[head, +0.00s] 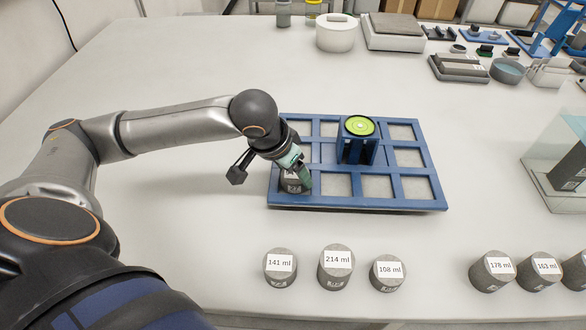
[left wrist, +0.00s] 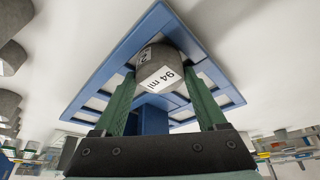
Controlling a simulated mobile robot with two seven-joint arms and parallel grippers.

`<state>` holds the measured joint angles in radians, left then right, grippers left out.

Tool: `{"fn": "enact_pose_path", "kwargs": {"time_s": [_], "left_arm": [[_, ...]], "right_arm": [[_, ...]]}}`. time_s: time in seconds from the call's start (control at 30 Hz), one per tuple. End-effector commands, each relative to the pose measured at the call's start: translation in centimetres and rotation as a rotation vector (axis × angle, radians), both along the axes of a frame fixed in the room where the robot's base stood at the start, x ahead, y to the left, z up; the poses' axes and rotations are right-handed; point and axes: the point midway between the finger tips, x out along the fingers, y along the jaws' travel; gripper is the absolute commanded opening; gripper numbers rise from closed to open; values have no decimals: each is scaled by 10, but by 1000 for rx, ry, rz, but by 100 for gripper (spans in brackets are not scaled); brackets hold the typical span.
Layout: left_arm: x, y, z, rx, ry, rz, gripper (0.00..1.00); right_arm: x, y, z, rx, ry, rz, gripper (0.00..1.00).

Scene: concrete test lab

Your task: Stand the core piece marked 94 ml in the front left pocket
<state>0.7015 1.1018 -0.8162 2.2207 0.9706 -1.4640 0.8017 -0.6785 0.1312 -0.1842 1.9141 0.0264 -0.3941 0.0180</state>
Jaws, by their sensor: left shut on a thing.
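The grey core piece marked 94 ml (head: 293,184) is at the front left pocket of the blue rack (head: 357,204), mostly hidden behind my fingers in the head view. In the left wrist view the core piece (left wrist: 158,68) shows its 94 ml label between green fingers. My left gripper (head: 299,174) is shut on it, reaching down from the left. The core looks roughly upright; I cannot tell whether its base rests on the pocket floor. The rack (left wrist: 112,62) lies around it in the wrist view. My right gripper is not in view.
A holder with a round green level (head: 360,126) stands mid-rack at the back. Cores marked 141 ml (head: 280,268), 214 ml (head: 336,268) and 108 ml (head: 387,273) stand in front, with several more at right. A glass-sided case (head: 558,180) stands at right. The table left of the rack is clear.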

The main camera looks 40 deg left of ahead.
Motion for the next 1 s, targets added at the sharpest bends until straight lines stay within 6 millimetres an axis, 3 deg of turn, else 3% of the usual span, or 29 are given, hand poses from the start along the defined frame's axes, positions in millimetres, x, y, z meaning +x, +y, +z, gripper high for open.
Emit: {"fn": "enact_pose_path", "kwargs": {"time_s": [0.97, 1.0], "left_arm": [[0, 0, -6, 0, -1, 0, 4], [0, 0, -6, 0, -1, 0, 76]], "right_arm": [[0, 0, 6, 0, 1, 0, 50], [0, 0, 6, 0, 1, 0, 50]]}}
